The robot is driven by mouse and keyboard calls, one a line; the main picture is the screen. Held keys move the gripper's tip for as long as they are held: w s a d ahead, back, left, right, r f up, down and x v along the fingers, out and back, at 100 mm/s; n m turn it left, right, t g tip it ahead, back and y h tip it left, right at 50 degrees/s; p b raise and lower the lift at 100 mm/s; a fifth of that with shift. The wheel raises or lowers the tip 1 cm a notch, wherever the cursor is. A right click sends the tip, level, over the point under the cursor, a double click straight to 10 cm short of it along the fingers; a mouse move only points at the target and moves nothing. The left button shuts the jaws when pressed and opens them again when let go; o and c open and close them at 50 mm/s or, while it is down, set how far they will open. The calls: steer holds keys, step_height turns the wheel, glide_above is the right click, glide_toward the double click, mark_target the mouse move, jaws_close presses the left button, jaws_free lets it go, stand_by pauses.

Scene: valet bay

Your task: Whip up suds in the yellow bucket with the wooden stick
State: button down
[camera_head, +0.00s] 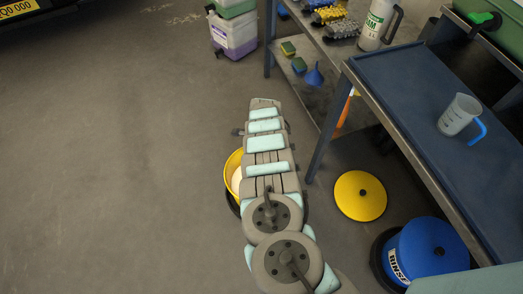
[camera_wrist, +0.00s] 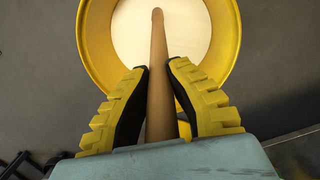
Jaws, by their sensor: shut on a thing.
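The yellow bucket (camera_head: 233,165) stands on the floor, mostly hidden behind my arm in the head view. In the wrist view the yellow bucket (camera_wrist: 218,66) is seen from above, with a pale, smooth surface inside. My gripper (camera_wrist: 157,68) is over the near part of the bucket, its two yellow-backed fingers shut on the wooden stick (camera_wrist: 157,45). The stick runs between the fingers and points into the bucket, its rounded end over the pale surface. I cannot tell whether the tip touches it. My gripper is hidden behind the arm in the head view.
A yellow lid (camera_head: 350,197) and a blue bucket (camera_head: 430,250) are on the floor to the right. A blue-topped bench (camera_head: 410,85) holds a measuring jug (camera_head: 459,115). Jerrycans (camera_head: 236,35) stand at the back. The floor to the left is clear.

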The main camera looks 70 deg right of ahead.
steer(key=shift+w+a, duration=0.6)
steer(key=shift+s+p, duration=2)
steer(key=shift+s, duration=0.9)
steer(key=d+b, duration=0.5)
steer(key=b, duration=0.1)
step_height(320, 180, up, 17)
steer(key=p, duration=1.2)
steer(key=shift+s, duration=0.2)
steer(key=shift+p, duration=0.35)
steer(key=shift+r+p, duration=1.55)
steer(key=shift+r, duration=0.9)
